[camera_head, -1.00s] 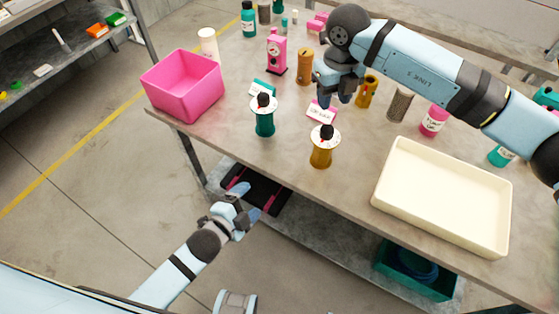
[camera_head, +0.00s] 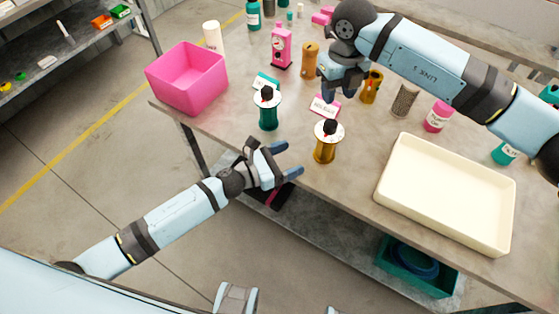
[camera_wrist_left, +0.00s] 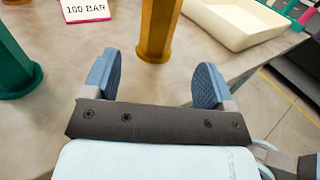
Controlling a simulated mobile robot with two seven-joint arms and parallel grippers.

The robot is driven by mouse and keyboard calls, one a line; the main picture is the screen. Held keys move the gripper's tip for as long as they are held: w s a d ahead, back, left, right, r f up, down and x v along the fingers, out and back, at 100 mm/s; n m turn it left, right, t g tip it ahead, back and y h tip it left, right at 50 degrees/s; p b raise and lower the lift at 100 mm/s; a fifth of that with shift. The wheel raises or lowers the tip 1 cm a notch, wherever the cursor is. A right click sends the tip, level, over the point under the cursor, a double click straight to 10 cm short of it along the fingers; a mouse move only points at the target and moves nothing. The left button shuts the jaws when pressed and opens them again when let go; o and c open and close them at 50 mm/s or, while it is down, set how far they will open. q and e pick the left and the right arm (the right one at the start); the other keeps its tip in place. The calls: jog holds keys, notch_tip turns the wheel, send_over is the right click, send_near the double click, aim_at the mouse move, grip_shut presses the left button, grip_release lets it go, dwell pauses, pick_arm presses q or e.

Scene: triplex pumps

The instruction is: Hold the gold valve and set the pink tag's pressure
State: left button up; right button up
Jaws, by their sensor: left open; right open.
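The gold valve (camera_head: 325,148) stands upright near the table's front edge, with a white dial and a black knob with a red pointer on top. In the left wrist view its gold body (camera_wrist_left: 158,30) stands ahead, between and beyond the fingers. My left gripper (camera_head: 293,160) is open and empty, left of the gold valve and apart from it. The pink tag (camera_head: 325,106) lies behind the valve; in the left wrist view the tag (camera_wrist_left: 86,10) reads 100 BAR. My right gripper (camera_head: 334,92) is open above the table behind the tag, its fingers pointing down.
A teal valve (camera_head: 267,112) with a similar dial stands left of the gold one, near a teal tag (camera_head: 265,82). A pink bin (camera_head: 188,80) sits at the left corner and a cream tray (camera_head: 446,190) at the right. Pink gauge pump (camera_head: 281,48) and several cylinders stand behind.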

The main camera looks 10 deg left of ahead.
aim_at(318, 146)
pick_arm(q)
jog(key=x, duration=1.1)
jog(key=shift+w, duration=0.1)
